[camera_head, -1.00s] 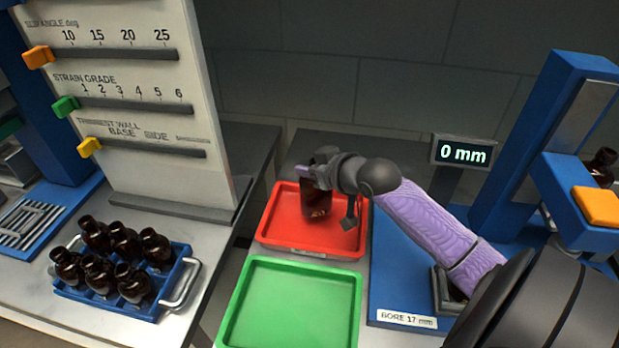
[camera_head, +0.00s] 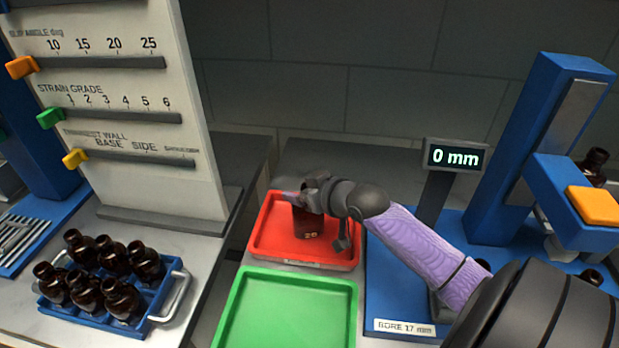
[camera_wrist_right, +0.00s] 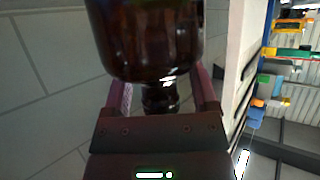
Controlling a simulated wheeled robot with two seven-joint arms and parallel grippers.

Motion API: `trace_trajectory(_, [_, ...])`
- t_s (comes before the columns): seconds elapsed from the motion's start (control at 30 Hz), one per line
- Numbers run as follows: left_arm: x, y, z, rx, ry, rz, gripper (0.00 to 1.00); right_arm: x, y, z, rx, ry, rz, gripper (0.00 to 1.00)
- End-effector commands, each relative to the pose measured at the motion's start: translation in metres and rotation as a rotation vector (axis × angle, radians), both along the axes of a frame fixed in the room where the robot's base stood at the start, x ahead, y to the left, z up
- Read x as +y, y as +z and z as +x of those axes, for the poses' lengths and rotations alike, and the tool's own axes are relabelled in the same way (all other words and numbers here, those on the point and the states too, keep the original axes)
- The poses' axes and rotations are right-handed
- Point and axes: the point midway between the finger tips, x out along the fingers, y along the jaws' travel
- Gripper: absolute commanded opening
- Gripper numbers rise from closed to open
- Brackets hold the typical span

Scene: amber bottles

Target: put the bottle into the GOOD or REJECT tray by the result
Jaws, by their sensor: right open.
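An amber bottle (camera_head: 308,222) with a small pale mark stands in the red tray (camera_head: 262,245). My right gripper (camera_head: 312,190) is over that tray, open, with its fingers on either side of the bottle's neck. In the right wrist view the brown bottle (camera_wrist_right: 148,45) shows between the two open fingers (camera_wrist_right: 160,95), its neck towards the palm. The green tray (camera_head: 285,312) in front of the red one is empty. My left gripper is not in view.
Several amber bottles sit in a blue rack (camera_head: 160,312) at the left. A panel with sliders (camera_head: 110,100) stands behind it. At the right are a blue gauge stand (camera_head: 505,180), a plate marked BORE 17 mm (camera_head: 403,328), and another dark bottle (camera_head: 593,165).

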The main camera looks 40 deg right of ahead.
Motion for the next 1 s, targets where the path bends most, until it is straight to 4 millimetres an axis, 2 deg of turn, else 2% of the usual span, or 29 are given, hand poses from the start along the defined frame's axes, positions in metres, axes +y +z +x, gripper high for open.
trace_trajectory(0.17, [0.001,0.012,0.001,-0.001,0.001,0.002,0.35,0.000,0.013,-0.023,0.003,0.001,0.000,0.75])
trace_trajectory(0.4, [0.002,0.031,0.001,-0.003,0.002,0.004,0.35,0.000,0.039,-0.075,0.004,0.000,0.001,0.75])
trace_trajectory(0.53, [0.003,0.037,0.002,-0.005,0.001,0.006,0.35,0.000,0.048,-0.095,0.003,0.000,0.002,0.75])
trace_trajectory(0.7, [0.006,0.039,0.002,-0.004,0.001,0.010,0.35,-0.001,0.053,-0.107,0.000,0.000,0.000,0.75])
trace_trajectory(1.0, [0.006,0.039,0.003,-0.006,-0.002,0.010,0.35,-0.001,0.053,-0.107,0.000,0.000,0.000,0.75])
